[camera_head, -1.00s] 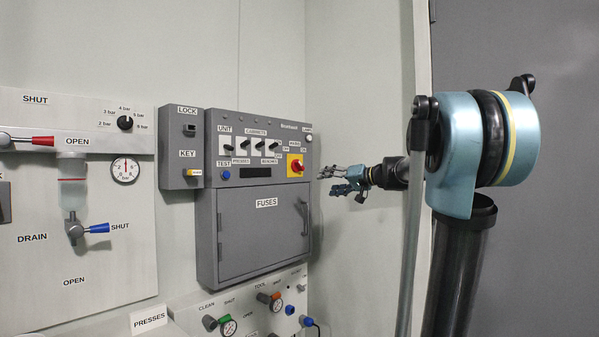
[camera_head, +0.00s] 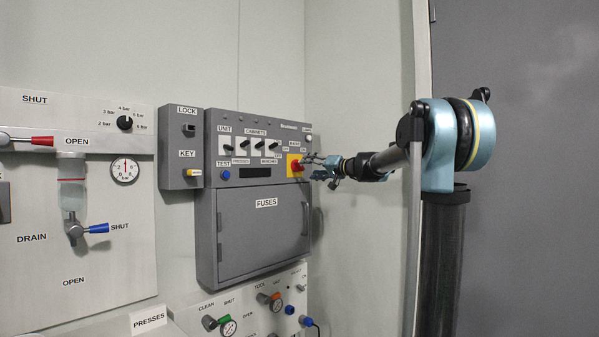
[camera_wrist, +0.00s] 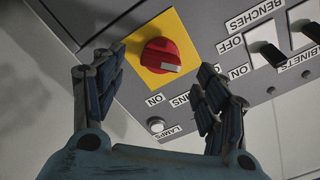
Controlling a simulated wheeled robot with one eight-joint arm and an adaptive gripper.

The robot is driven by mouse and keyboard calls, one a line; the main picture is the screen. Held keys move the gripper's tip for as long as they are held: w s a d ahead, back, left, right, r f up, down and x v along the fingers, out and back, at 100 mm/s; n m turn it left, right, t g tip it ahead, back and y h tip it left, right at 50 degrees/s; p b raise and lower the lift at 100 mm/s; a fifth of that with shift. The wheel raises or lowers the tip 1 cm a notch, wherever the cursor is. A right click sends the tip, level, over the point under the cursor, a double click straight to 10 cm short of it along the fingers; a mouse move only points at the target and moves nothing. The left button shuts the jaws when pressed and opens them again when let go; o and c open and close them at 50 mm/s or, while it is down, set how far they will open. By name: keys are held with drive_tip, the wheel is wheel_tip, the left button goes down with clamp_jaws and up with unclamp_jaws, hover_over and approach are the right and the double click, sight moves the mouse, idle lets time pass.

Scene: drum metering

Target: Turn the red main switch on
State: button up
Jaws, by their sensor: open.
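The red main switch (camera_head: 295,166) is a round knob on a yellow plate at the right end of the grey switch panel. In the wrist view the red knob (camera_wrist: 163,55) sits on its yellow plate (camera_wrist: 178,27), seen upside down, with a pale mark on its grip bar. My gripper (camera_head: 308,168) is right in front of the knob in the head view. In the wrist view my gripper (camera_wrist: 160,75) is open, its fingers on the left and right of the knob. The knob is between them in the picture; I cannot tell whether they touch it.
Black toggle switches (camera_head: 257,143) stand left of the knob. A lamps button (camera_wrist: 155,125) is close to my fingers. The grey fuse door (camera_head: 265,230) is below. The wall (camera_head: 360,80) right of the panel is bare.

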sight(301, 167)
drive_tip(key=x, duration=0.7)
drive_tip(key=shift+s, duration=0.1)
drive_tip(key=c, duration=1.1)
